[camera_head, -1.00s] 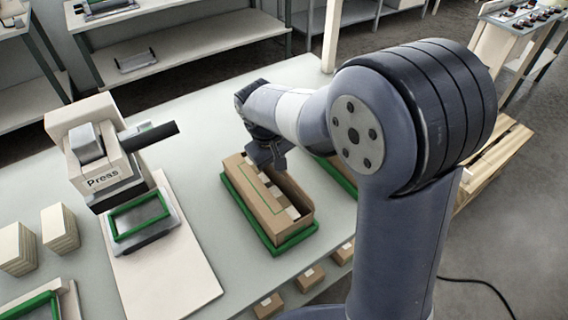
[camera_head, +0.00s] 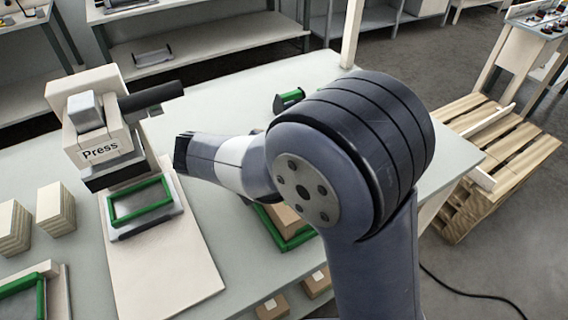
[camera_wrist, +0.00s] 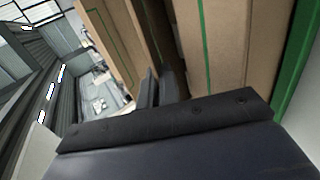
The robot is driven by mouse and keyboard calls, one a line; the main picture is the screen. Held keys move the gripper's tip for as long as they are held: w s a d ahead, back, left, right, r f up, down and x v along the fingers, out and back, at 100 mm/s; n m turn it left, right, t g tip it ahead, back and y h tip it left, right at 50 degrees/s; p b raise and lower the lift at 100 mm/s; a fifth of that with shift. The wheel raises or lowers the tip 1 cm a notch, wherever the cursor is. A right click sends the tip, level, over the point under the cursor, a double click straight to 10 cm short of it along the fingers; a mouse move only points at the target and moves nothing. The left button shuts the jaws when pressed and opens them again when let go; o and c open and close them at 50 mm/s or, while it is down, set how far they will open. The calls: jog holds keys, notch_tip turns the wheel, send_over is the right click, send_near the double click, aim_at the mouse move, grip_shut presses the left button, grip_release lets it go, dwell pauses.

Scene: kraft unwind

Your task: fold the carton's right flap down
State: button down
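The brown carton (camera_head: 287,218) shows only as a small piece beside my arm in the head view; the arm hides the rest, including its flaps. It sits in a green frame (camera_head: 292,243) on the bench. In the wrist view, brown cardboard panels (camera_wrist: 230,45) with green lines fill the upper middle, and the green frame (camera_wrist: 297,75) runs along the right. My gripper (camera_wrist: 161,78) has its two dark fingers close together, beside the cardboard, with nothing seen between them. I cannot tell whether they touch it, or which panel is the right flap.
A press (camera_head: 100,145) stands to the left, with a green-edged tray (camera_head: 143,203) on a pale board. Two pale stacks (camera_head: 55,208) stand further left. A green and black roll-like object (camera_head: 289,98) lies behind my arm. A wooden pallet (camera_head: 500,150) is at right.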

jog(key=shift+f+h, duration=0.1)
jog(key=shift+h, duration=0.2)
jog(key=c, duration=1.6)
grip_release()
jog(key=shift+c, duration=0.2)
